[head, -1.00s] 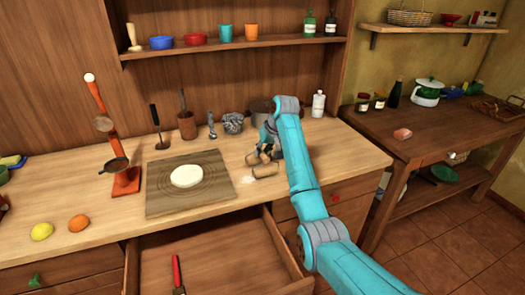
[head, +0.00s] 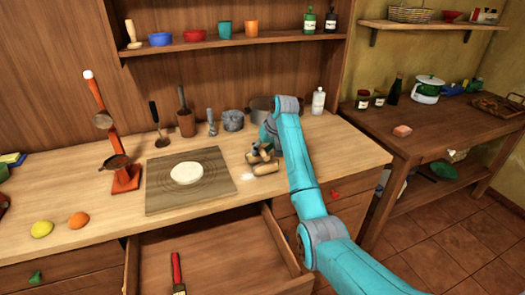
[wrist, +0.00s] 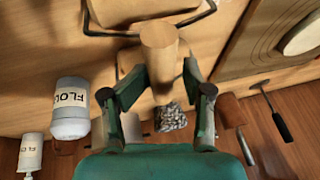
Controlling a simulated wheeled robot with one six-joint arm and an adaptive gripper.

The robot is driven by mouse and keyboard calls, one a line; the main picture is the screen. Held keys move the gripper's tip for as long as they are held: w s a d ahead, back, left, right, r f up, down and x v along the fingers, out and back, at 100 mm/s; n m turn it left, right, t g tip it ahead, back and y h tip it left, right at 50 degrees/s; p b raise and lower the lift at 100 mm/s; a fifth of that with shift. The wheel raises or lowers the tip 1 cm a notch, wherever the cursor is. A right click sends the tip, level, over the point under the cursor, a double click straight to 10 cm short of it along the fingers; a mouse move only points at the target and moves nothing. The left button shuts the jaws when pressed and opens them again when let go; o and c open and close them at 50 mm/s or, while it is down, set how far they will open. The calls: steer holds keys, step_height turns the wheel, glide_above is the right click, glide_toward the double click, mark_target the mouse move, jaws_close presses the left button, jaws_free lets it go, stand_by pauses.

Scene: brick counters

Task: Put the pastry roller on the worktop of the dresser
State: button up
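The pastry roller (head: 266,169) has a pale wooden barrel, a dark wire frame and a wooden handle. In the head view it is at the dresser's light worktop (head: 60,187), right of the pastry board; I cannot tell whether it touches the wood. In the wrist view its handle (wrist: 160,48) stands between my fingers, with the frame and barrel (wrist: 150,10) beyond at the top edge. My gripper (wrist: 165,72) is closed in around the handle, finger on each side. In the head view my gripper (head: 267,150) is partly hidden by my arm.
The board (head: 222,188) with dough (head: 187,173) lies left of the roller. The open drawer (head: 220,250) juts out in front, holding a red-handled brush (head: 177,270).

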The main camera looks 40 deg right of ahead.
steer(key=a+v, duration=0.1)
steer(key=v, duration=1.2)
steer(key=shift+w+d+r, duration=0.15)
steer(key=shift+w+d, duration=0.15)
steer(key=shift+d, duration=0.2)
steer(key=shift+s, duration=0.1)
